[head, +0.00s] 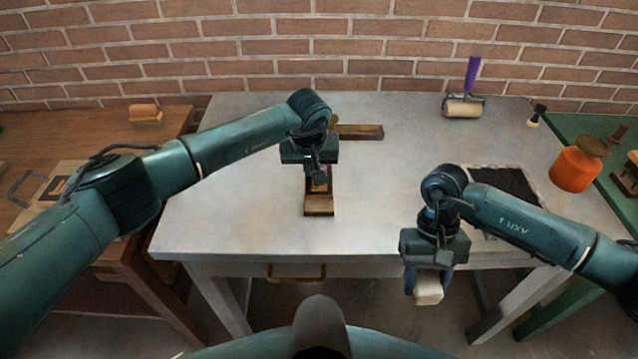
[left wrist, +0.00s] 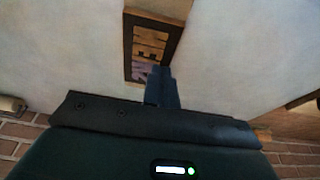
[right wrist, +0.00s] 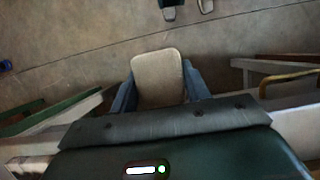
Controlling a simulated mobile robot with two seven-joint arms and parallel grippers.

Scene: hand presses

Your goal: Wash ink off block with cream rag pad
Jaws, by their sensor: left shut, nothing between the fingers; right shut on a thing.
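The block (head: 319,206) lies on the grey table, a dark-edged wooden piece partly hidden under my left gripper. In the left wrist view, the block (left wrist: 152,42) shows a tan face with dark cut marks and a purple patch by the fingers. My left gripper (head: 319,182) is shut and empty, its fingertips over the block; whether they touch it I cannot tell. My right gripper (head: 428,292) is shut on the cream rag pad (head: 429,287), in front of the table's front edge. The pad (right wrist: 158,78) fills the space between the fingers in the right wrist view.
A dark wooden bar (head: 362,132) lies behind the block. A purple-handled roller (head: 463,105) stands at the back right. A dark slab (head: 508,186) lies behind my right arm, near an orange pot (head: 575,170). The table's left part (head: 225,225) is clear.

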